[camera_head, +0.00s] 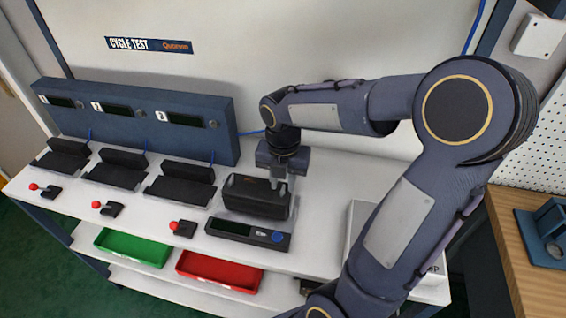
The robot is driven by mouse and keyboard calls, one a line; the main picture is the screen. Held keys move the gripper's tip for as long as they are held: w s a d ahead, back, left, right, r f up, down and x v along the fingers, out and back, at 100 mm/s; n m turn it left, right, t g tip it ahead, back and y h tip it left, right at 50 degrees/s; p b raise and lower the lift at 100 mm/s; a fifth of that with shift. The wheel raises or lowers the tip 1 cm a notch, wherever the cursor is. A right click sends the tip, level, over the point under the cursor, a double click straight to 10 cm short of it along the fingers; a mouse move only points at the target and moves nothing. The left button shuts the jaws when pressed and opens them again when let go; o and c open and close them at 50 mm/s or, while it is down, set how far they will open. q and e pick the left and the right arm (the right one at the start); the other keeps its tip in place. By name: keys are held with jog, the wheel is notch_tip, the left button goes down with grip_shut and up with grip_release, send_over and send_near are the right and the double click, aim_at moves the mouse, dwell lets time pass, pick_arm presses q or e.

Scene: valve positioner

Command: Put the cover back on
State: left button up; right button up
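A dark, box-shaped unit (254,198) stands on the white bench, right of the row of black cradles. I cannot tell whether its dark top is a separate cover or part of the body. My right gripper (278,183) points down at the right end of this unit, with its grey fingers at or just behind the top edge. The picture is too small to show whether the fingers touch it or are closed. My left gripper is not in view.
A flat device with a blue knob (249,234) lies in front of the unit. Three black cradles (179,190) and red-knobbed levers (182,228) stand to the left, before a blue display panel (140,118). Green (133,245) and red (219,270) trays sit below. My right arm hides the bench's right part.

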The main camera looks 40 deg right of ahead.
notch_tip(320, 180, up, 10)
jog(key=s+a+f+m+t+y, duration=0.2)
jog(key=s+a+m, duration=0.3)
jog(key=m, duration=0.8)
jog(key=s+a+f+m+t+y, duration=0.1)
jog(key=s+m, duration=0.6)
jog(key=m, duration=0.7)
jog(key=a+f+t, duration=0.1)
jog(key=a+t, duration=0.1)
jog(key=a, duration=0.1)
jog(key=shift+s+a+f+m+t+y, duration=0.3)
jog(key=shift+a+y, duration=0.05)
jog(key=shift+y, duration=0.05)
jog(key=shift+r+p, duration=0.1)
jog(key=shift+p, duration=0.2)
